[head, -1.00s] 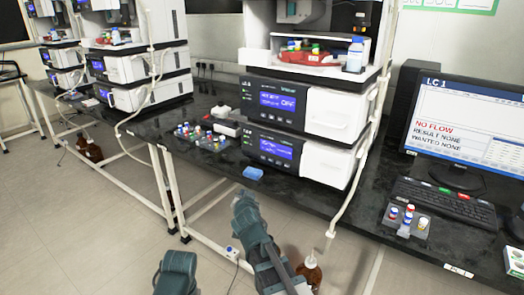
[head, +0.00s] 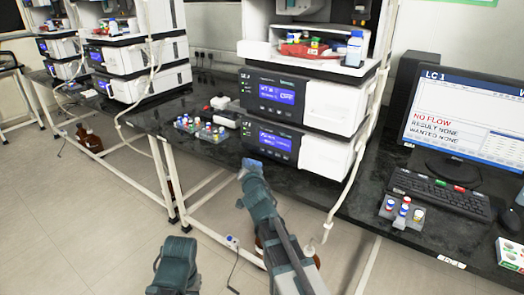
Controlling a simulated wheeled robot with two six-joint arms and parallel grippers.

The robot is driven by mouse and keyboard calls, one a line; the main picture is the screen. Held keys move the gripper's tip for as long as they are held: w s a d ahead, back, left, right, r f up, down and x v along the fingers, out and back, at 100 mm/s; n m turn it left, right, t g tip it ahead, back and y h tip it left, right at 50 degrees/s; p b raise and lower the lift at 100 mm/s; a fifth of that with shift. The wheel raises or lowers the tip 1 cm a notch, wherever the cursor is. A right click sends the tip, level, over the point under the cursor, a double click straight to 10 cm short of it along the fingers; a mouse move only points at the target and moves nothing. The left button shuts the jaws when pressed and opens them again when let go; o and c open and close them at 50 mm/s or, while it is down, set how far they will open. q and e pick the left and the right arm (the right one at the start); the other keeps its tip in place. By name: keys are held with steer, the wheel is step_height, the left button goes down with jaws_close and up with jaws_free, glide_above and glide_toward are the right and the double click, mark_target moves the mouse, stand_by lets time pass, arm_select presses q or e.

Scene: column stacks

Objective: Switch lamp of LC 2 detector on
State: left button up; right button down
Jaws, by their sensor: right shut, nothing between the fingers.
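The nearest stack has two dark-fronted modules with blue displays. The upper module (head: 262,80) has a lit display (head: 276,94); its text is too small to read surely. The lower module (head: 258,130) also has a lit display (head: 274,141). I cannot tell which unit is the LC 2 detector, and a lamp switch cannot be made out. My right gripper (head: 250,168) is shut and empty at the bench's front edge, below and left of the lower module, apart from its panel. My left arm (head: 175,265) shows at the bottom; its fingers are not in view.
Two more stacks (head: 135,55) stand at the left. A vial rack (head: 200,129) lies on the bench left of the near stack. A monitor (head: 465,110) reading LC 1 and NO FLOW, a keyboard (head: 440,192) and another vial rack (head: 402,212) are at the right.

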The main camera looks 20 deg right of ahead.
steer(key=shift+w+d, duration=1.1)
steer(key=shift+d, duration=0.3)
steer(key=shift+w+d, duration=1.05)
steer(key=shift+d, duration=0.35)
steer(key=shift+w+d, duration=0.1)
steer(key=shift+w+d, duration=0.15)
steer(key=shift+d, duration=0.1)
steer(key=shift+w+d, duration=0.3)
stand_by(0.7)
steer(key=shift+s+a, duration=0.55)
steer(key=shift+a, duration=0.1)
stand_by(0.4)
steer(key=shift+s+a, duration=0.8)
steer(key=shift+a, duration=0.2)
steer(key=shift+s+a, duration=0.75)
steer(key=shift+a, duration=0.25)
